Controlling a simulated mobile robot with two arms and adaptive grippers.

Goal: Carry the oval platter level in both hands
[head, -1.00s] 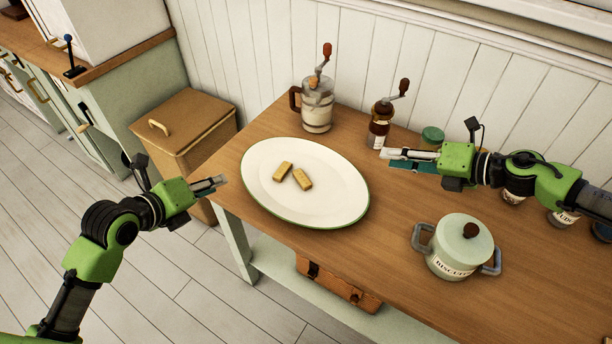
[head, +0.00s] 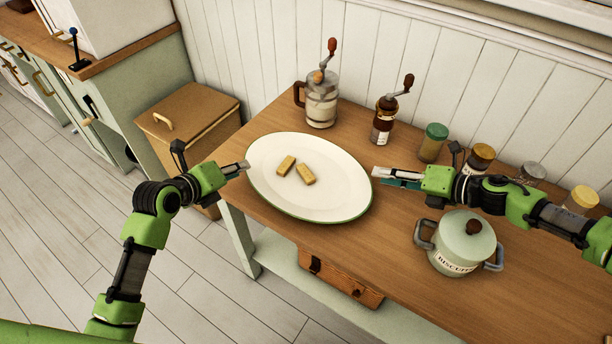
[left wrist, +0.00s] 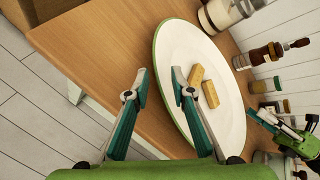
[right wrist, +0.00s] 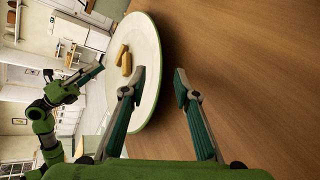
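The oval platter (head: 320,205) is white with a green rim and lies flat on the wooden table. Two biscuit-like bars (head: 286,165) (head: 305,174) lie near its middle. My left gripper (head: 246,165) is at the platter's left edge; in the left wrist view its fingers (left wrist: 158,85) are spread apart with nothing held, the rim close to them. My right gripper (head: 376,174) is at the platter's right edge; in the right wrist view its fingers (right wrist: 160,82) are spread, near the rim. I cannot tell whether either touches the rim.
A lidded biscuit pot (head: 460,245) stands in front of my right arm. A glass grinder (head: 320,100), a brown mill (head: 384,120) and several jars (head: 432,142) stand along the back. A wooden bin (head: 190,125) stands left of the table.

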